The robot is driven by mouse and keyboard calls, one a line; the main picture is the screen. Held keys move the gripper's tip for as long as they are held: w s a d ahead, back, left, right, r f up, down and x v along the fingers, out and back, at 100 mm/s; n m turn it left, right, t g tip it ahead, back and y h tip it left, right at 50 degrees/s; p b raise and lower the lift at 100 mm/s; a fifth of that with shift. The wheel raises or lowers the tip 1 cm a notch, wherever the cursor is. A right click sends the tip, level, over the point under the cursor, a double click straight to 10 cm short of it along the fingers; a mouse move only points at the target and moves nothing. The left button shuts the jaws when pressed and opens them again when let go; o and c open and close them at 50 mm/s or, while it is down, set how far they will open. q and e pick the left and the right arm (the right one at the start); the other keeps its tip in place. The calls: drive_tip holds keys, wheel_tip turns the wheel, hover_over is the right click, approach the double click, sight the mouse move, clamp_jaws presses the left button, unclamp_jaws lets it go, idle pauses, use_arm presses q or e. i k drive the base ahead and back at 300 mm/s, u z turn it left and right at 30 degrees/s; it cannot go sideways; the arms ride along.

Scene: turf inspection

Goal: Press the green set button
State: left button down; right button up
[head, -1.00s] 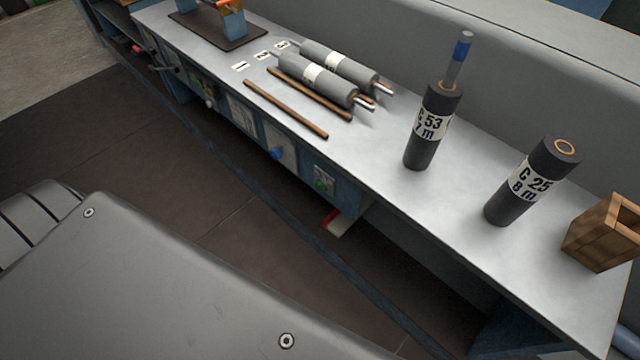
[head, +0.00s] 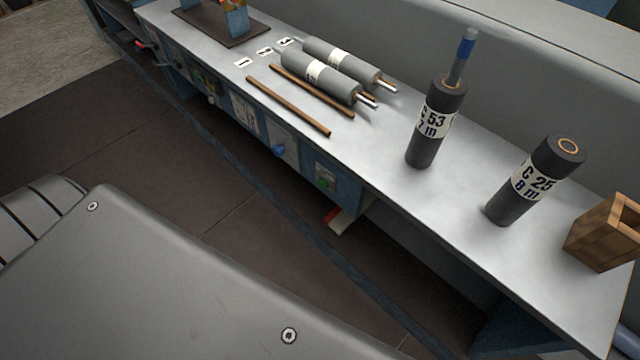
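A small green button (head: 325,183) sits on a pale plate on the front face of the blue bench, below the grey top. A blue knob (head: 279,150) is on the panel to its left. Neither of my grippers shows in the head view, so I cannot see whether they are open or shut. Nothing is seen touching the green button.
A red and white piece (head: 340,218) shows under the bench. Dark floor lies in front.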

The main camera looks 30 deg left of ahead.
sight(322, 183)
drive_tip(key=u, duration=1)
drive_tip(key=k, duration=0.7)
drive_tip(key=z, duration=1.05)
drive_tip(key=i, duration=0.5)
drive_tip(key=u, duration=0.05)
